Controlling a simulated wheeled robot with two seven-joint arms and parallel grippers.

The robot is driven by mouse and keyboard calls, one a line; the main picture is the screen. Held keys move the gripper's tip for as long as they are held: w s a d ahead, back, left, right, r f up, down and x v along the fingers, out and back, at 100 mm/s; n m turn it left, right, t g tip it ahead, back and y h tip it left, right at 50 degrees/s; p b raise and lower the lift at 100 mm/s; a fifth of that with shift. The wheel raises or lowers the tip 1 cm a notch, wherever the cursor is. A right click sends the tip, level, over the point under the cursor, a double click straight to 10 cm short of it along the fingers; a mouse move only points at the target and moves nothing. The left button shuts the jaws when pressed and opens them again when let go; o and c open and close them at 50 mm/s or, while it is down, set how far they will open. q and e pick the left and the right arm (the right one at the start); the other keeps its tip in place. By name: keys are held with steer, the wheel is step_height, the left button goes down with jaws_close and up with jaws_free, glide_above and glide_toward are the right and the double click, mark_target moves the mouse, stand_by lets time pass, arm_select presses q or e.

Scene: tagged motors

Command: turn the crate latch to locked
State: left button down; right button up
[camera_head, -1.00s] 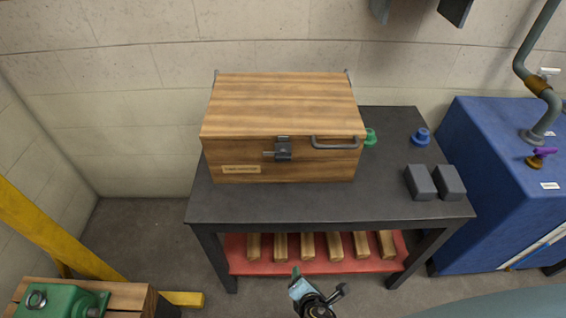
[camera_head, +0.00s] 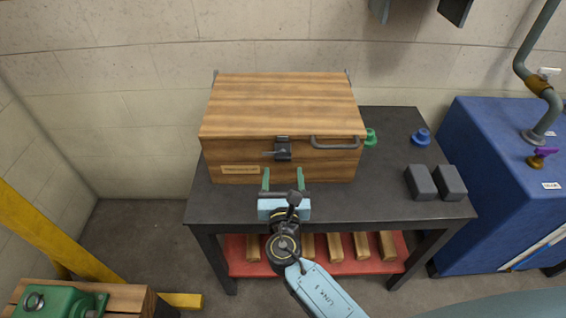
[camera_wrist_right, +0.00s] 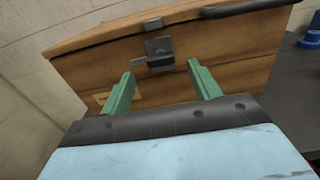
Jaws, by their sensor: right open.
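The wooden crate (camera_head: 282,105) stands closed on a dark table. Its dark metal latch (camera_head: 283,149) is on the front face near the lid edge, with a small lever pointing left. The latch also shows in the right wrist view (camera_wrist_right: 160,54). My right gripper (camera_head: 283,172) is open and empty, just in front of the crate and below the latch. In the right wrist view its two green fingers (camera_wrist_right: 163,78) spread to either side below the latch, apart from it. My left gripper is not in view.
The dark table (camera_head: 330,205) has two grey blocks (camera_head: 435,183), a green knob-like part (camera_head: 370,137) and a blue one (camera_head: 421,137) to the right. A handle (camera_head: 335,143) sticks out right of the latch. A blue cabinet (camera_head: 490,180) stands at right.

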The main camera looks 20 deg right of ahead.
mark_target(283, 160)
steer(key=x, duration=0.5)
steer(key=c, duration=1)
